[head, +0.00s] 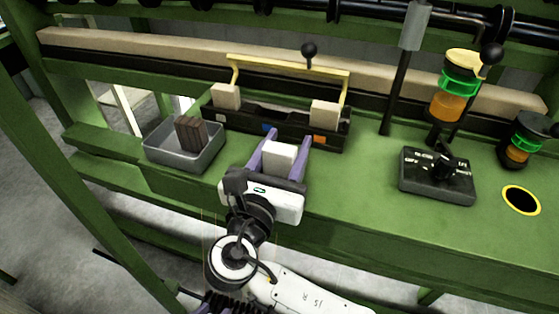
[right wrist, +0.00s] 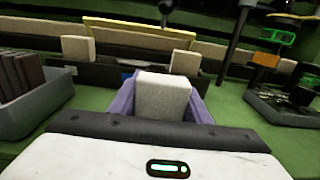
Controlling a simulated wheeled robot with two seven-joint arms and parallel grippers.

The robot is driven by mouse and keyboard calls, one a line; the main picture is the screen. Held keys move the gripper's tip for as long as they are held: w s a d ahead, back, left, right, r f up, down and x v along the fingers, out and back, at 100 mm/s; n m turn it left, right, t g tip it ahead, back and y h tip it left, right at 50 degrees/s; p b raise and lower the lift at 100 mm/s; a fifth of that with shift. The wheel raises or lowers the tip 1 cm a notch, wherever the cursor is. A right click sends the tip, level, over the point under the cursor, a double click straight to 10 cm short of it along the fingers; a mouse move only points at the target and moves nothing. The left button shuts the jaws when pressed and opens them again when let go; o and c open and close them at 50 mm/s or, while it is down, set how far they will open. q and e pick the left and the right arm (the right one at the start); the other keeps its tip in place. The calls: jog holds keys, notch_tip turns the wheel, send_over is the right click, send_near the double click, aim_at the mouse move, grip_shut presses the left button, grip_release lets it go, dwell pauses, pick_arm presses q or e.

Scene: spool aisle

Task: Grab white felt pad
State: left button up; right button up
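A white felt pad (head: 280,157), a pale block, sits between the purple fingers of my right gripper (head: 279,153) in the head view. The fingers lie against its two sides, and the gripper looks shut on it. In the right wrist view the pad (right wrist: 162,97) fills the space between the fingers and hides their tips. The gripper is over the green bench, just in front of a black tray. Whether the pad is clear of the bench cannot be told. My left gripper is not in view.
The black tray (head: 262,123) has a yellow handle (head: 290,65) and pale blocks at its ends. A grey bin (head: 180,158) with dark brown blocks stands left. A black switch box (head: 437,177) and green-orange spools (head: 455,95) are right. The bench between tray and switch box is clear.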

jog(key=c, duration=0.4)
